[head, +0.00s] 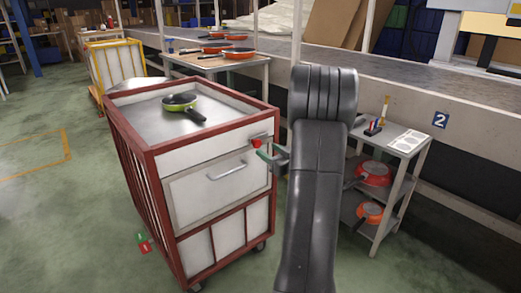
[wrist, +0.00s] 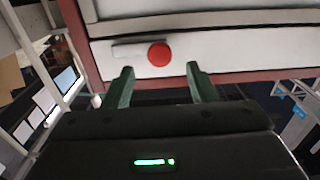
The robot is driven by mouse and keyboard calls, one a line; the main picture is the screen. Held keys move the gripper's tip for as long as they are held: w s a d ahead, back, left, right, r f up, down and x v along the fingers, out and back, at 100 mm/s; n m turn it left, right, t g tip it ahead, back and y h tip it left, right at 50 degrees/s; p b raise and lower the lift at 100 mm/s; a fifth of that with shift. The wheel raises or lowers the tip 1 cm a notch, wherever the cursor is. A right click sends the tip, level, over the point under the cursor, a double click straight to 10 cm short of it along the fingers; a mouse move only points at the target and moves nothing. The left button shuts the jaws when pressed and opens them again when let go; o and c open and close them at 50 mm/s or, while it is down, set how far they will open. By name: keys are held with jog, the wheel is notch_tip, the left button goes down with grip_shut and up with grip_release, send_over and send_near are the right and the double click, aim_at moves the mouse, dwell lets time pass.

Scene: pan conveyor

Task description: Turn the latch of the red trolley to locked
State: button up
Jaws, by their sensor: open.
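The red trolley (head: 200,195) has a red frame, white panels and a grey top, and stands left of my arm in the head view. Its latch (head: 257,143) is at the upper right of the front face, with a red knob. In the wrist view the latch (wrist: 159,54) shows its round red knob at the right end of a short grey bar, which lies about level. My gripper (head: 272,156) is open, with green fingers close to the latch. In the wrist view my gripper (wrist: 160,76) has the knob between and just beyond its fingertips, apparently not touching.
A green pan (head: 180,102) lies on the trolley top, and a drawer handle (head: 228,170) sticks out below the latch. A grey shelf table (head: 408,145) with red pans stands to the right. A table with orange pans (head: 238,54) is behind.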

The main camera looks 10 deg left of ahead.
aim_at(259, 145)
jog(key=b+x, duration=0.1)
jog(key=x, duration=0.4)
jog(key=shift+w+a, duration=0.1)
jog(key=shift+w, duration=0.05)
grip_shut()
